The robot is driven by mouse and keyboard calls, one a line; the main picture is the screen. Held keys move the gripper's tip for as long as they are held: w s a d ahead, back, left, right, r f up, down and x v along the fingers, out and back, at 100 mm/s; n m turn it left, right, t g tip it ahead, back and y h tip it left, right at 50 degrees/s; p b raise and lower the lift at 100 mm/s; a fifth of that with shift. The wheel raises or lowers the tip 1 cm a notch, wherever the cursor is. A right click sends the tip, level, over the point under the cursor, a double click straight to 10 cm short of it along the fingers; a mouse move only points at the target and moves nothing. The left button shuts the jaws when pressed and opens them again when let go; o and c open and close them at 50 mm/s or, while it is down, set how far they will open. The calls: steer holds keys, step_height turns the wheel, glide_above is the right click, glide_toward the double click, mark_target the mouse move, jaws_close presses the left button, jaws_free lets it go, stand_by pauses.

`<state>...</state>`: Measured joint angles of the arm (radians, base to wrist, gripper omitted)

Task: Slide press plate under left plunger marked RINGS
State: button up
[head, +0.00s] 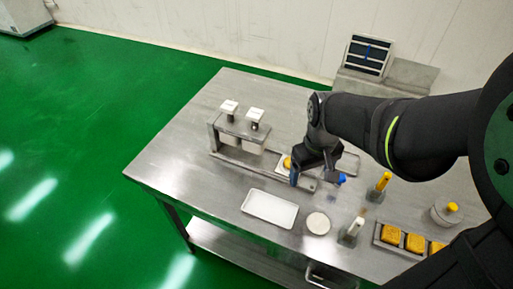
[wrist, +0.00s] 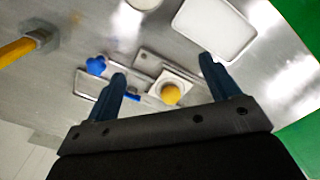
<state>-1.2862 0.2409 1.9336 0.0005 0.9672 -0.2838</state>
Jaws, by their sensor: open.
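The press plate (wrist: 184,82) is a pale square block with a round yellow knob (wrist: 170,95), on a metal strip in the wrist view. In the head view its yellow knob (head: 287,162) shows just left of my gripper, partly hidden by it. The metal press (head: 226,128) stands to the left with two plungers under white labels, the left (head: 229,106) and the right (head: 256,114). The label writing is too small to read. My gripper (head: 318,179) is open and empty. In the wrist view its blue fingers (wrist: 162,72) stand on either side of the knob, apart from it.
A white tray (head: 248,207) and a pale round disc (head: 318,223) lie in front. A blue flower-shaped item (wrist: 96,65) sits near one finger.

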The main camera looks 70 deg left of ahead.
steer(key=c, duration=0.7)
step_height(320, 180, up, 11)
steer(key=m, duration=1.3)
glide_above(342, 175)
step_height(342, 175, down, 18)
steer(key=shift+s+r, duration=0.1)
steer(key=shift+r, duration=0.05)
steer(key=shift+c, duration=0.3)
jaws_close()
